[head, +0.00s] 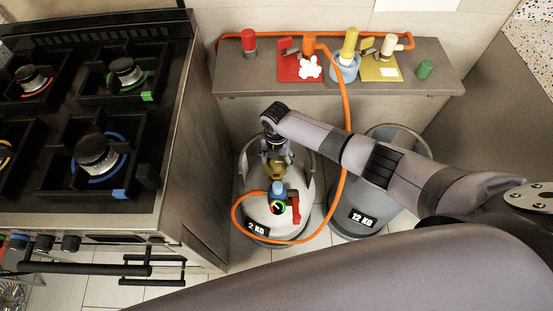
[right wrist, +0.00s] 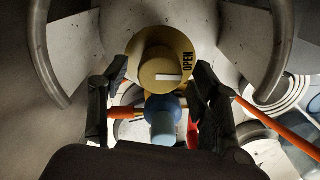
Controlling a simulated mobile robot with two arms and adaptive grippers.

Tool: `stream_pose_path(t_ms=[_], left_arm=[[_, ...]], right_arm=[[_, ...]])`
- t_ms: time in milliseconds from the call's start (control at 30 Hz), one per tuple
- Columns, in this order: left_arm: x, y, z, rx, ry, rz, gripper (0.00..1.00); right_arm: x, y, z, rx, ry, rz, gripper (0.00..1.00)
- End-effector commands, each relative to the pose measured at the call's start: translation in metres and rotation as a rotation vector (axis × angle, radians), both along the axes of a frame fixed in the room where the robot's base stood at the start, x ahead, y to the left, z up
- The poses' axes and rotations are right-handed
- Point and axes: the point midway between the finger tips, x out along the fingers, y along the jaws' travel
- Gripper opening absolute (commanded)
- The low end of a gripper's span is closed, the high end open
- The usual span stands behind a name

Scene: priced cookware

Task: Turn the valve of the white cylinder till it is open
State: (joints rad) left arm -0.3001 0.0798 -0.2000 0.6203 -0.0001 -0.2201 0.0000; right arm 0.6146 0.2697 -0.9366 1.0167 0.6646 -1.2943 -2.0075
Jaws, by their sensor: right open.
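The white cylinder (head: 292,219) stands on the floor between the stove and the grey cylinder, with a "2 KG" label. Its valve is a round brass knob (head: 277,170), partly hidden by my gripper in the head view. In the right wrist view the knob (right wrist: 163,57) shows a white bar mark and the word "OPEN" at its right side. My right gripper (head: 276,155) is above the knob. It is open, with one finger on each side of the knob in the wrist view (right wrist: 160,80); contact cannot be told. My left gripper is not in view.
A blue regulator (head: 278,188) with a gauge, red lever and orange hose (head: 345,105) sits beside the knob. A grey "12 KG" cylinder (head: 372,205) stands to the right. The stove (head: 185,150) is left; a shelf (head: 340,85) with coloured valves is behind.

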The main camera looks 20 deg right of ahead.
Motion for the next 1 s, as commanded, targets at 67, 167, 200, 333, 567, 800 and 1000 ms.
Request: stream_pose_path(t_ms=[67, 167, 200, 333, 567, 800, 1000], left_arm=[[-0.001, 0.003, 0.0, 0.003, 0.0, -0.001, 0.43], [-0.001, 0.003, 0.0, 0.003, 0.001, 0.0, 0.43], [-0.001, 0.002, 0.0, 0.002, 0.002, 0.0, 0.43], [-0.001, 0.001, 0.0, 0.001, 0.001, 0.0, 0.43], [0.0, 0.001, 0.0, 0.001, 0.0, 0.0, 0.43], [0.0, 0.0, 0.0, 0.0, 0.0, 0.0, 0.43], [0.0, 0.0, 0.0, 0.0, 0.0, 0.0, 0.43]], right_arm=[[0.0, 0.0, 0.0, 0.0, 0.0, 0.0, 0.57], [0.001, 0.0, 0.005, 0.001, -0.002, 0.0, 0.57], [0.001, 0.0, 0.009, 0.001, -0.002, 0.0, 0.57], [0.001, 0.0, 0.029, 0.002, -0.004, 0.001, 0.57], [0.001, 0.0, 0.08, 0.002, -0.005, 0.001, 0.57], [0.001, 0.0, 0.113, 0.0, -0.001, 0.0, 0.57], [0.0, 0.0, 0.12, -0.001, 0.001, 0.0, 0.57]])
